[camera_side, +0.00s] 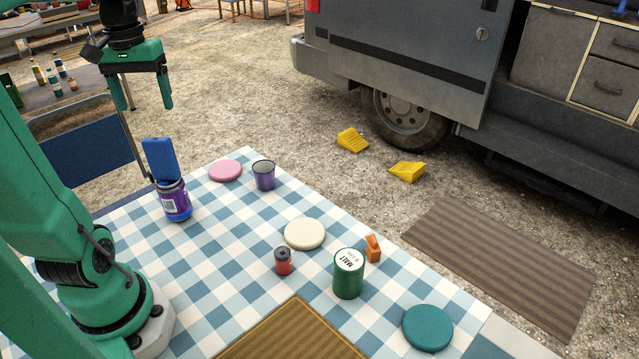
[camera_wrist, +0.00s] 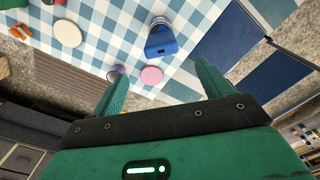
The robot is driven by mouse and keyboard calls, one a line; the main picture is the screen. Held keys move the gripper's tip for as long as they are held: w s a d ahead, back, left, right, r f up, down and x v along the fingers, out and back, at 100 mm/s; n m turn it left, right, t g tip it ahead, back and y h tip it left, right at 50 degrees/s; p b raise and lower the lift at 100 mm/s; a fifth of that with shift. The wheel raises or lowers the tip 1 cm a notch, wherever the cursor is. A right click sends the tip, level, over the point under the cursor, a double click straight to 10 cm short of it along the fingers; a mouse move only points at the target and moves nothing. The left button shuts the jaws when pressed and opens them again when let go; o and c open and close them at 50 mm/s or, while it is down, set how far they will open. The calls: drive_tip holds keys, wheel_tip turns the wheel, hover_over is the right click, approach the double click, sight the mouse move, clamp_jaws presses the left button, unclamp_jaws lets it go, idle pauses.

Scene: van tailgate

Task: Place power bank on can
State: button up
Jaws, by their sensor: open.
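The blue power bank (camera_side: 160,160) stands upright, leaning slightly, on top of a purple can with a pale label (camera_side: 175,201) at the left of the table. In the wrist view the power bank (camera_wrist: 161,40) is seen from above and hides most of the can (camera_wrist: 160,20). My gripper (camera_side: 143,107) is open and empty, above the power bank and apart from it. In the wrist view the spread fingers of my gripper (camera_wrist: 162,75) have nothing between them. A green can marked MALT (camera_side: 348,275) stands upright near the table's front right.
The checked cloth (camera_side: 215,265) also carries a pink disc (camera_side: 225,171), a purple cup (camera_side: 264,176), a cream disc (camera_side: 304,233), a small red can (camera_side: 283,262), an orange clip (camera_side: 372,248), a teal disc (camera_side: 427,328) and a striped brown mat (camera_side: 292,335). Bare cloth surrounds the purple can.

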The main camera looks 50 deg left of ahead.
drive_tip(key=d+f+m+t, duration=0.2)
drive_tip(key=d+m, duration=0.2)
drive_tip(key=d, duration=0.6)
drive_tip(key=d+f+m+t, duration=0.2)
drive_tip(key=d+m, duration=0.3)
drive_tip(key=d, duration=0.5)
drive_tip(key=shift+w+d+t, duration=0.15)
drive_tip(key=shift+d+t, duration=0.25)
drive_tip(key=shift+t, duration=0.4)
